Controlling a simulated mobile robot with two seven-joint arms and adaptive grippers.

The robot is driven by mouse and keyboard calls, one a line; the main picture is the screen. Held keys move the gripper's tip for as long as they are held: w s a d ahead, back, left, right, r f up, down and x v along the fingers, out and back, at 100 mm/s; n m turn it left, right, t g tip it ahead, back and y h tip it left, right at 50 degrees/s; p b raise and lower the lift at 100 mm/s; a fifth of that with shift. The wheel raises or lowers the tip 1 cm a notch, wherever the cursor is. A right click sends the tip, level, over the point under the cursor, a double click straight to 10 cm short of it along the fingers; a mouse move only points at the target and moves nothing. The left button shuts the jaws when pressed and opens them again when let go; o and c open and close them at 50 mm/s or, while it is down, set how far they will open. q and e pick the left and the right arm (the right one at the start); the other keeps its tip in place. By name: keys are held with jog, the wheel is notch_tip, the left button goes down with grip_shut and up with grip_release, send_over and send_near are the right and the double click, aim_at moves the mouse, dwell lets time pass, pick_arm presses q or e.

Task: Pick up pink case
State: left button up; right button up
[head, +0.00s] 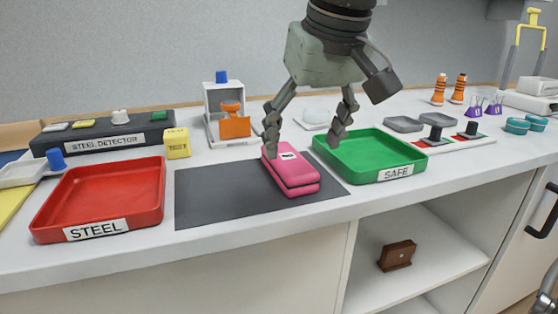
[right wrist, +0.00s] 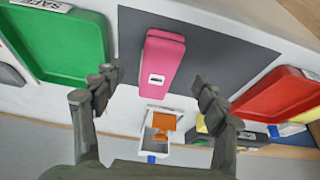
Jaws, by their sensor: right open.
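The pink case (head: 292,171) lies flat on the dark grey mat (head: 218,192), near the mat's right side. It is a long rounded box with a dark seam and a small white label. My right gripper (head: 306,142) is open above the case's far end, with a finger to each side in the head view. In the right wrist view the case (right wrist: 163,62) shows beyond and between the open fingers (right wrist: 155,90), and nothing is held.
A red STEEL tray (head: 100,196) stands left of the mat and a green SAFE tray (head: 370,154) right of it. Behind are the steel detector (head: 103,132), a yellow block (head: 177,143) and a white-and-orange device (head: 229,115). The counter's front edge is clear.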

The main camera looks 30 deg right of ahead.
aim_at(298, 167)
jog(key=x, duration=0.6)
jog(key=shift+s+a+f, duration=0.1)
jog(key=shift+s+f, duration=0.1)
jog(key=shift+c, duration=0.4)
jog(key=c, duration=1.2)
